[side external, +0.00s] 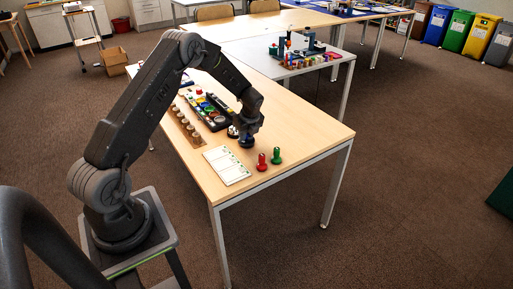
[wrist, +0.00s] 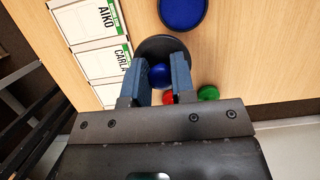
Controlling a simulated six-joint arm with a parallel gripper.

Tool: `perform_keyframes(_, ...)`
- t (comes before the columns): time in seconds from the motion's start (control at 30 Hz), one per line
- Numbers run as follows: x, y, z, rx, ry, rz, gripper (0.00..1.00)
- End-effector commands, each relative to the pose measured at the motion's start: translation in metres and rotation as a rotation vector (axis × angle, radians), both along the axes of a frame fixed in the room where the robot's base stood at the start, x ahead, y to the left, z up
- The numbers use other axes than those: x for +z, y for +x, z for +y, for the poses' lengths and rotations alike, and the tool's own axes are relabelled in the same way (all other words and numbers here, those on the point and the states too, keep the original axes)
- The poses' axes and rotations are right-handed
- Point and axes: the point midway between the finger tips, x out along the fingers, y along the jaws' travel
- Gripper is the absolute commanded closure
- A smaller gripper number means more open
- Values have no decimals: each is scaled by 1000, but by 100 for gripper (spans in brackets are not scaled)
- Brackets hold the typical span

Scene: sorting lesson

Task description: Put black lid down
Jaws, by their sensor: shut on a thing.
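The black lid (wrist: 158,44) is a dark round disc in the wrist view, partly hidden by my fingers. A blue round knob (wrist: 160,75) shows between the fingers, over the lid. My gripper (wrist: 162,85) is shut on the black lid, seemingly by this knob. In the side view my gripper (side external: 246,132) points down near the table's front part, and the lid (side external: 246,143) shows small and dark under it. I cannot tell whether the lid touches the table.
A blue disc with a dark rim (wrist: 183,11) lies close by. A red peg (side external: 262,162) and a green peg (side external: 276,156) stand right of the gripper. A white card sheet (side external: 227,165) lies left. The table's right side is clear.

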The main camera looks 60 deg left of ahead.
Motion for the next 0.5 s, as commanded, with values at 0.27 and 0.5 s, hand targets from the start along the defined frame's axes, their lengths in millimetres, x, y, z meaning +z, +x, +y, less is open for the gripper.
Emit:
perform_keyframes(0.27,-23,30,-21,0,0,0,99)
perform_keyframes(0.5,-43,31,-22,1,-2,3,99)
